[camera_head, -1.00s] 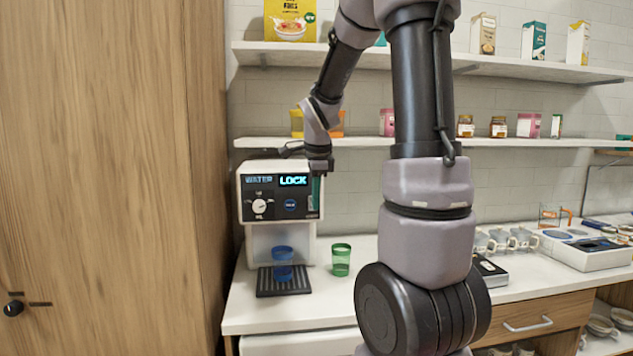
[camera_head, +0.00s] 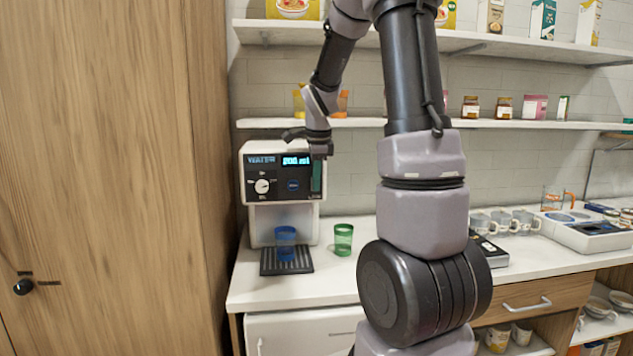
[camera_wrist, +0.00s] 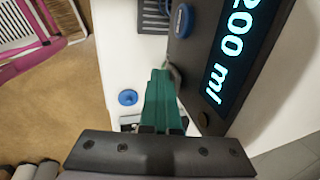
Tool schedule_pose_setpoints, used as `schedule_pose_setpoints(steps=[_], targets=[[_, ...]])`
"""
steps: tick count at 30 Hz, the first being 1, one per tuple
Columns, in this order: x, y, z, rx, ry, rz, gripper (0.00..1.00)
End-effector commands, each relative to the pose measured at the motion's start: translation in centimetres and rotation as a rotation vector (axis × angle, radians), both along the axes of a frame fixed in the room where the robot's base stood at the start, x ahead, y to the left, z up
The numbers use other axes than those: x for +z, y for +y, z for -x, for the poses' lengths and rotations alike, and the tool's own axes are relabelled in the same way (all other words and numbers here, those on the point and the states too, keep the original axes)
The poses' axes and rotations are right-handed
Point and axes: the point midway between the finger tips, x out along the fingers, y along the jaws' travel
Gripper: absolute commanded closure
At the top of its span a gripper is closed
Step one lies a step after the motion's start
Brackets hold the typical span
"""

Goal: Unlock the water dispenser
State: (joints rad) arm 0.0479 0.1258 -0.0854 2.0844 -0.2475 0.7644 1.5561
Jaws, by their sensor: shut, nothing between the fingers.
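The white water dispenser (camera_head: 250,160) stands at the left end of the counter. Its dark front panel (camera_head: 272,189) has a white knob (camera_head: 262,186), a blue button (camera_head: 293,185) and a lit display (camera_head: 295,161). The display reads "200 ml" in the wrist view (camera_wrist: 230,50). My gripper (camera_head: 317,190) points down at the panel's right edge, its teal fingers shut and empty. In the wrist view the fingertips (camera_wrist: 163,74) are close beside a grey round part (camera_wrist: 174,76) on the panel; I cannot tell whether they touch.
A blue cup (camera_head: 285,238) stands on the dark drip tray (camera_head: 270,268) under the dispenser. A green cup (camera_head: 343,240) stands just right of it. A shelf (camera_head: 355,123) runs above the dispenser.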

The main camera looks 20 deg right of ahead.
Motion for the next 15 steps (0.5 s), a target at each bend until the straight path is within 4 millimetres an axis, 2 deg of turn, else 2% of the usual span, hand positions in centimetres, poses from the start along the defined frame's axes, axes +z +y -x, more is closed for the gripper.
schedule_pose_setpoints(steps=[15], targets=[[1.7, 0.0, 0.0, 0.000, -0.003, 0.001, 1.00]])
